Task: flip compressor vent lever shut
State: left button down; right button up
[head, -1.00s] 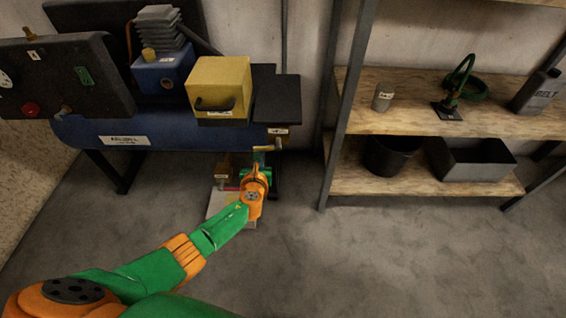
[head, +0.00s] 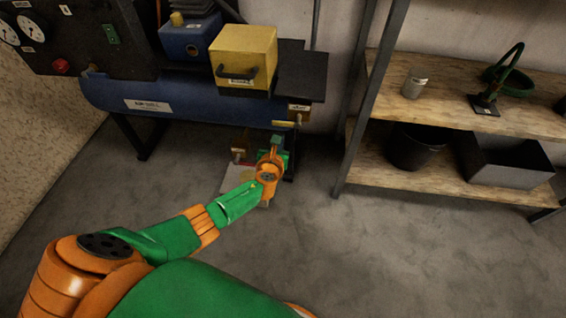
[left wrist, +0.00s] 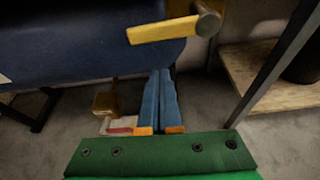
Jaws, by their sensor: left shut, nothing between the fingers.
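The vent lever (left wrist: 165,32) is a yellow bar in the left wrist view. The fingertips are below the lever in that picture, with no contact visible. In the head view my left gripper (head: 276,141) is just below the lever, partly hidden by its own wrist.
A brass fitting (left wrist: 105,102) hangs under the tank, left of my fingers. A pale tray or pad (head: 233,180) lies on the floor beneath. A yellow box (head: 244,54) sits on the tank. A shelf rack (head: 358,110) stands close on the right. Floor in front is clear.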

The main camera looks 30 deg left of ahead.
pick_arm(q)
jog(key=p+v, duration=0.7)
jog(key=v, duration=0.3)
pick_arm(e)
jog(key=s+r, duration=0.4)
jog(key=shift+s+d+r+g, duration=0.15)
jog(key=shift+g, duration=0.15)
pick_arm(q)
jog(key=shift+s+a+f, duration=0.1)
jog(key=shift+a, duration=0.05)
